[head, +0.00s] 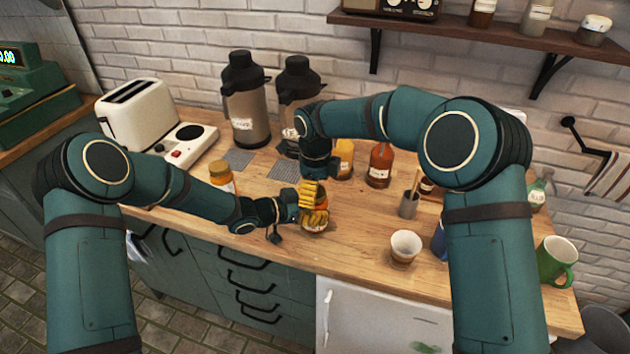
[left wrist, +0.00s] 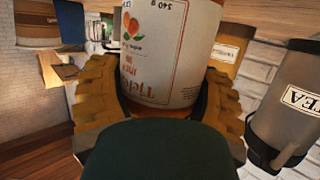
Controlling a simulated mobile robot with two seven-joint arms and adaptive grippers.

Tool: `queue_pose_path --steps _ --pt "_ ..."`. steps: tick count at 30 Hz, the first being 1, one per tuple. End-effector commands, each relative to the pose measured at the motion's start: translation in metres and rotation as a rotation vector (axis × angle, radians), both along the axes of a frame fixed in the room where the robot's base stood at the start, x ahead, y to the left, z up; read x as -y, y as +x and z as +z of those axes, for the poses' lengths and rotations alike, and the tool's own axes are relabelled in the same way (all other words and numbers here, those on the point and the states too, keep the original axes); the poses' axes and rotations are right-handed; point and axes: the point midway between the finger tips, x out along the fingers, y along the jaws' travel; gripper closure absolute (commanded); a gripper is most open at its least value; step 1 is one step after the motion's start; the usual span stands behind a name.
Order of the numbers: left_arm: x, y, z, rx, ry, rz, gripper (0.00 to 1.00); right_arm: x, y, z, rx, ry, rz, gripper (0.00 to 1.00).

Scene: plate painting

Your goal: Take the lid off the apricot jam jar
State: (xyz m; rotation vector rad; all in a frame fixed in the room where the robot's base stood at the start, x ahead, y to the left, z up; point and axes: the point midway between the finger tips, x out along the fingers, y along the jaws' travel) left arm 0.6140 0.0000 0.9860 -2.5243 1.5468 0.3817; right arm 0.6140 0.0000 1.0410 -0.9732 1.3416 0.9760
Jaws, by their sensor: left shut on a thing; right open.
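The apricot jam jar (head: 315,223) stands near the front edge of the counter. In the left wrist view the jar (left wrist: 165,50) shows a white label with an orange fruit picture, upside down. My left gripper (head: 303,216) is shut around the jar's side, with a yellow finger on each side of the label. My right gripper (head: 312,193) comes down from above, with its open yellow fingers at the jar's top. The lid is mostly hidden by these fingers, and I cannot tell whether they touch it.
Another jar (head: 221,178) stands left, behind my left forearm. A yellow bottle (head: 345,160) and an orange-red bottle (head: 381,166) stand behind. A grey pot (head: 409,206), a white cup (head: 405,248) and a green mug (head: 556,262) are at the right. A toaster (head: 140,114) and flasks (head: 246,108) stand at the back.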

Motion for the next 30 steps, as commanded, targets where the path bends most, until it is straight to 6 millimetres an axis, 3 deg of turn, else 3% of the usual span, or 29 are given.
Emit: queue_pose_path --steps 8,9,15,23,30 --pt "-0.0001 0.0003 0.0005 0.002 0.0 0.001 1.0 0.0 0.0 -0.002 0.0 0.0 0.0 0.13" --pt "0.0 0.0003 0.0005 0.002 0.0 0.001 1.0 0.0 0.0 -0.002 0.0 0.0 0.0 0.18" --pt "0.0 0.0003 0.0006 0.002 0.0 0.001 1.0 0.0 0.0 -0.0017 0.0 0.0 0.0 0.87" --pt "0.0 0.0003 0.0006 0.001 0.0 0.0 1.0 0.0 0.0001 -0.0016 0.0 0.0 0.022 0.88" --pt "0.0001 0.0003 0.0007 0.001 0.0 0.0 1.0 -0.0002 0.0002 -0.0011 0.001 0.0 0.344 0.88"
